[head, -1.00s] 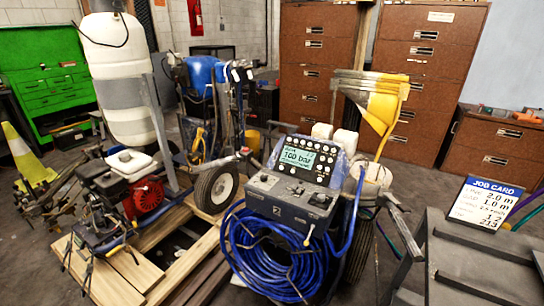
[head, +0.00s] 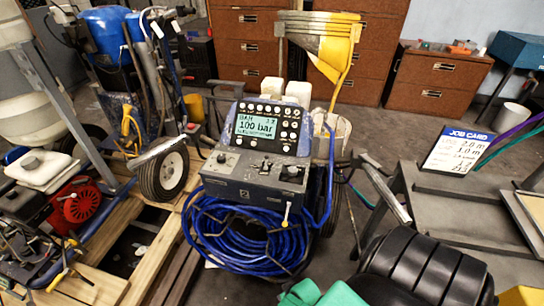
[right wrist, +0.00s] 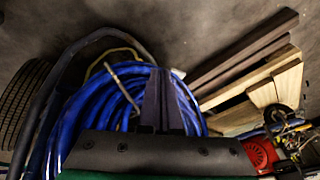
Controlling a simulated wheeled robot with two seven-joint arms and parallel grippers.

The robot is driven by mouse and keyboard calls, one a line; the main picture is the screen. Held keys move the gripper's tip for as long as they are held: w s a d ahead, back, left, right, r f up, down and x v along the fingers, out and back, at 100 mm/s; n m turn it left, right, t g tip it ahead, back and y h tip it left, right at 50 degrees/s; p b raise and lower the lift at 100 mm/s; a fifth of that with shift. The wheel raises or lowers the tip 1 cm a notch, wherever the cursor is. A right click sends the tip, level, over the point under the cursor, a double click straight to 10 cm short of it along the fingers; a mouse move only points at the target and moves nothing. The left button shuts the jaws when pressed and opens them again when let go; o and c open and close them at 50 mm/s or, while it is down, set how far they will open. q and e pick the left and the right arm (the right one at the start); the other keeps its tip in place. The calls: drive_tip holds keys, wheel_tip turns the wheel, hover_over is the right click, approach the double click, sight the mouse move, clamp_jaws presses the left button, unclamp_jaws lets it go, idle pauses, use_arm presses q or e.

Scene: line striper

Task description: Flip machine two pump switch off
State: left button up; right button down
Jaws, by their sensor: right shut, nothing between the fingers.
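Machine two is the line striper with a grey control box (head: 255,178) marked 2, in the middle of the head view. Its panel above has a lit display (head: 257,127) reading 100 bar and rows of black knobs. Small switches and knobs (head: 264,166) sit on top of the grey box; which is the pump switch, and its position, I cannot tell. A blue hose coil (head: 245,235) hangs below, also in the right wrist view (right wrist: 75,118). My right gripper (right wrist: 165,95) is shut and empty, with the hose behind it. My left gripper is out of view.
A second machine with a blue tank (head: 100,33) stands left, beside a wooden pallet (head: 105,250). A grey metal frame (head: 455,190) with a job card (head: 457,150) is at the right. Brown drawer cabinets (head: 245,45) line the back.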

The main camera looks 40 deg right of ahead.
drive_tip(key=w+d+r+m+t, duration=0.2)
drive_tip(key=w+r+m, duration=0.2)
drive_tip(key=w+r, duration=0.45)
drive_tip(key=m+t+b, duration=0.2)
drive_tip(key=m+t, duration=0.5)
drive_tip(key=m, duration=0.1)
approach(273, 166)
drive_tip(key=a, duration=0.9)
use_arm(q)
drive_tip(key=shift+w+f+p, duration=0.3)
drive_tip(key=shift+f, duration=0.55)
use_arm(e)
drive_tip(key=d+m+h, duration=0.1)
drive_tip(key=d+m, duration=0.1)
drive_tip(key=d+r+m+t+h, duration=0.1)
drive_tip(key=d+m+h, duration=0.1)
drive_tip(key=m, duration=0.1)
drive_tip(key=d+m+t+h, duration=0.1)
drive_tip(key=d+m, duration=0.1)
drive_tip(key=shift+s+d+r, duration=0.15)
drive_tip(key=shift+r, duration=0.2)
drive_tip(key=x, duration=1)
drive_tip(key=shift+d+r, duration=0.15)
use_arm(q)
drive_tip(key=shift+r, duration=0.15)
